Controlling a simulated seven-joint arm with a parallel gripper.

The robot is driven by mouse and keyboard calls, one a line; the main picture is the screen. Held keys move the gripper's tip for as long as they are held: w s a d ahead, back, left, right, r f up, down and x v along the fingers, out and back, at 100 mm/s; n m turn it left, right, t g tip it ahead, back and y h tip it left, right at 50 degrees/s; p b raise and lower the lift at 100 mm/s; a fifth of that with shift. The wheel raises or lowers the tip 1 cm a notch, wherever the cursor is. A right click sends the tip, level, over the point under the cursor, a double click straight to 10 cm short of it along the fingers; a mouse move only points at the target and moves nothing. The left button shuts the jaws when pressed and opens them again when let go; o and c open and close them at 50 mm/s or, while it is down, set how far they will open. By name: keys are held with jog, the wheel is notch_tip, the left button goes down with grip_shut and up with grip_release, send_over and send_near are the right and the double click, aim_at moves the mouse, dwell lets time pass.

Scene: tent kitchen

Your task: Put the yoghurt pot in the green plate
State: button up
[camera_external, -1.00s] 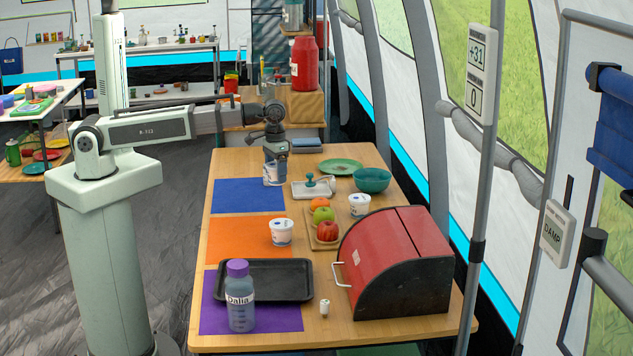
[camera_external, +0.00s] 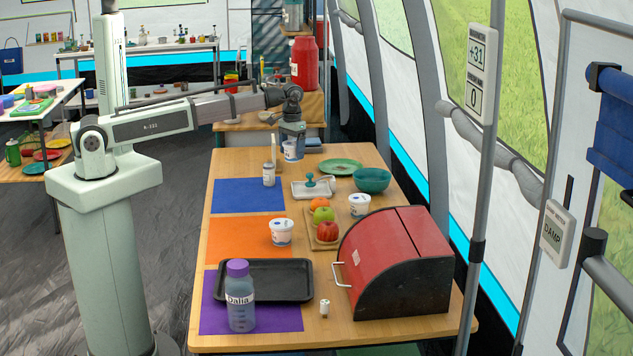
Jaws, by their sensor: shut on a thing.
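My gripper (camera_external: 292,141) is shut on a white yoghurt pot (camera_external: 292,151) and holds it up above the far part of the table. The green plate (camera_external: 340,165) lies flat at the far right of the table, to the right of the held pot and apart from it. Two more similar white pots stand on the table: one on the orange mat (camera_external: 282,232), one near the fruit (camera_external: 359,205).
A teal bowl (camera_external: 372,180) stands just right of the plate. A white tray with a green-handled thing (camera_external: 310,182) lies in front of the plate. A small jar (camera_external: 268,174) stands on the blue mat's far edge. A red bread bin (camera_external: 395,262) fills the near right.

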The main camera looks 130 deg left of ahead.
jog(key=a, duration=1.6)
jog(key=m, duration=0.1)
send_over(340, 169)
jog(key=shift+a, duration=0.2)
jog(key=shift+f, duration=4.55)
jog(key=shift+f, duration=0.1)
jog(key=o, duration=1)
notch_tip(340, 169, up, 12)
jog(key=shift+r, duration=0.1)
